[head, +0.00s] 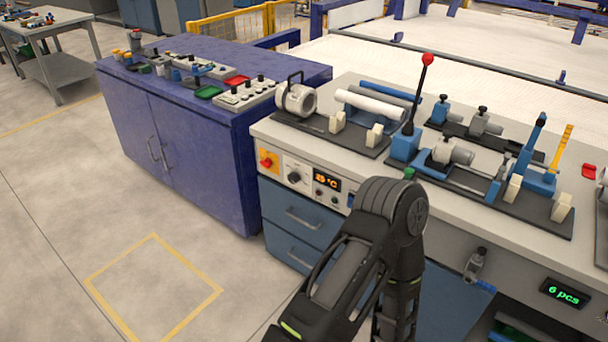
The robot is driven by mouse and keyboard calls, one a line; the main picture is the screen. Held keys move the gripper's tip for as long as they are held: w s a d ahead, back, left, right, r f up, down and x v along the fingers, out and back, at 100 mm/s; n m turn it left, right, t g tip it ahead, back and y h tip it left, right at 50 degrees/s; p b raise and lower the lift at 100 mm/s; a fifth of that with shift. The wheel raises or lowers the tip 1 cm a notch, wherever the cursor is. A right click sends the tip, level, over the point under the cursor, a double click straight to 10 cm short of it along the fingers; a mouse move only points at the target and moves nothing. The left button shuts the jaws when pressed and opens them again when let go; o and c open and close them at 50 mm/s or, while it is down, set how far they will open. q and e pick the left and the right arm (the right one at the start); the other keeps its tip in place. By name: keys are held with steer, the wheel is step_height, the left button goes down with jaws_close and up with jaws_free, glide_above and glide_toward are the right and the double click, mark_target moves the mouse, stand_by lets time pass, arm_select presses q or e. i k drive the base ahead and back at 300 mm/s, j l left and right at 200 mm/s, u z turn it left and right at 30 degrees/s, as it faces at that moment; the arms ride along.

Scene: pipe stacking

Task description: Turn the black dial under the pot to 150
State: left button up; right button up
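The black dial (294,177) sits on a pale plate on the front face of the workbench, below the silver pot (297,99) with its black handle. Its pointer mark is too small to read. Right of the dial, a small display (327,184) shows an orange temperature reading in °C, which looks like a low two-digit number. A dark arm of mine rises from the bottom and bends in front of the bench, right of the dial. Neither gripper shows in the head view.
A red switch on a yellow plate (267,161) is left of the dial. Drawers (303,218) lie below. A red-knobbed lever (427,60) stands on the bench (262,129). A blue cabinet (190,150) stands left. The floor in front is clear.

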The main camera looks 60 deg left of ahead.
mark_target(294, 177)
steer(key=u, duration=1.95)
